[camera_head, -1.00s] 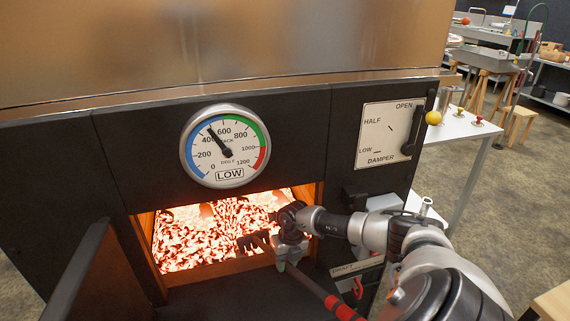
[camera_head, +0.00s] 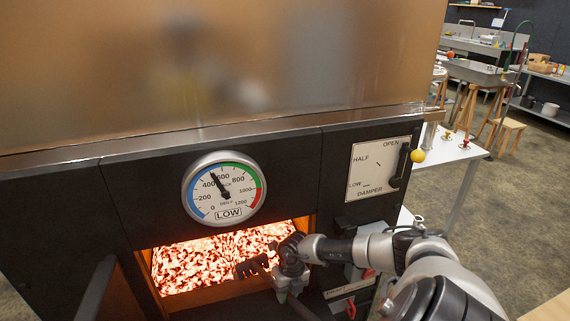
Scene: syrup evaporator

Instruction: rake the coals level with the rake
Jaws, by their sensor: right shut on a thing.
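Glowing orange coals (camera_head: 195,266) fill the firebox opening below the gauge. Their surface looks bright and uneven in colour. My right gripper (camera_head: 284,287) is at the right front of the opening, shut on the rake. The rake's dark toothed head (camera_head: 251,266) is at the mouth, in front of the coals at their right side. The rake's handle runs down to the lower right and is mostly hidden or out of frame. My left gripper is not in view.
The open firebox door (camera_head: 97,292) stands at the lower left. A round gauge (camera_head: 224,188) reads in the blue LOW zone above the opening. A damper lever (camera_head: 400,167) is at the right. A white table (camera_head: 455,150) stands beyond.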

